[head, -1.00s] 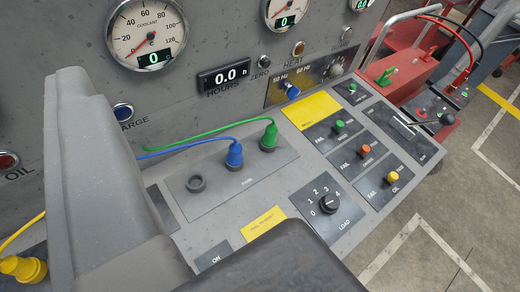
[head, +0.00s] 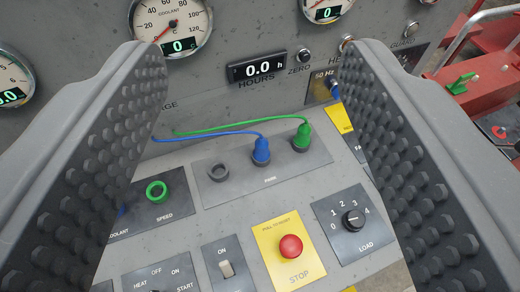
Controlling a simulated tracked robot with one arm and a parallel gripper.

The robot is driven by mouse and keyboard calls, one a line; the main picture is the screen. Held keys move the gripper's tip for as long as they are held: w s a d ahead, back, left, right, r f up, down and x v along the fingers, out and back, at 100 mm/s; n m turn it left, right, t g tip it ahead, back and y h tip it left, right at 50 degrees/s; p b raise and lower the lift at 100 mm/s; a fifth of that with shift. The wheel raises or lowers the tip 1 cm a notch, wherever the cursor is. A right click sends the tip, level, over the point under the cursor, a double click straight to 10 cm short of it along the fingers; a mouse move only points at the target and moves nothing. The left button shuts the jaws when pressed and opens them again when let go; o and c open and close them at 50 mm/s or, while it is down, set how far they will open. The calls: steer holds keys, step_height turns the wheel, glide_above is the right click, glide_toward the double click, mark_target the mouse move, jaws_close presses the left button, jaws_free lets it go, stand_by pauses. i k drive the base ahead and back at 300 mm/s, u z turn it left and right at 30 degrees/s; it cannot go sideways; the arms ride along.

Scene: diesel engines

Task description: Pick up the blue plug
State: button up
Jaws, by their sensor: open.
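The blue plug (head: 261,150) stands upright in a socket on the grey sloped panel, with a blue cable running left from its top. A green plug (head: 302,136) stands in the socket just right of it, and an empty socket (head: 219,171) is to its left. My gripper (head: 255,145) is open. Its two studded jaws stand far apart at the left and right of the view, with the blue plug seen between them. Nothing is held. The jaws do not appear to touch the plug.
A red stop button (head: 291,246) on a yellow plate and a load knob (head: 352,220) are on the panel below. A green-ringed speed knob (head: 157,191) is at lower left. Gauges and an hours display (head: 257,68) are on the upright panel behind. Red equipment (head: 468,85) is at right.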

mark_target(261, 154)
steer(key=u, duration=2)
steer(key=k, duration=0.8)
steer(key=z, duration=0.85)
steer(key=i, duration=0.95)
steer(key=z, duration=0.05)
